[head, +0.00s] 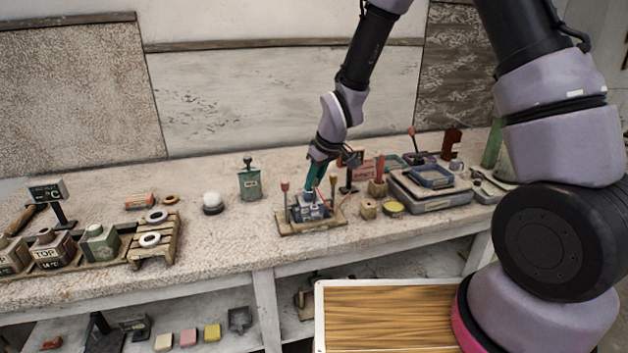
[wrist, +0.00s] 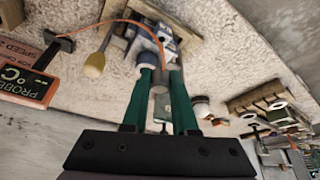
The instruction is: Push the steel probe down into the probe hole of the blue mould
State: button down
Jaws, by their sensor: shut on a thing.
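The blue mould (head: 309,209) sits on a small wooden board (head: 285,229) at the middle of the bench in the head view. My gripper (head: 312,192) points down over the mould, close above it. In the wrist view, my gripper (wrist: 160,75) has its green fingers closed on a grey cylindrical piece, the steel probe (wrist: 158,80). An orange cable (wrist: 142,24) arcs close by the probe. The mould shows partly beyond the fingertips in the wrist view. The probe hole and the probe's lower tip are hidden, so I cannot tell whether the tip is inside.
A probe display (wrist: 24,86) stands beside the board. Wooden-handled tools flank the mould. A green canister (head: 249,183) and a white sphere (head: 212,200) stand to the left. Stacked trays (head: 432,188) crowd the right. The bench front between sphere and board is mostly clear.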

jog(key=shift+f, duration=1.8)
jog(key=c, duration=0.6)
grip_release()
jog(key=shift+r, duration=0.15)
jog(key=shift+r, duration=1.9)
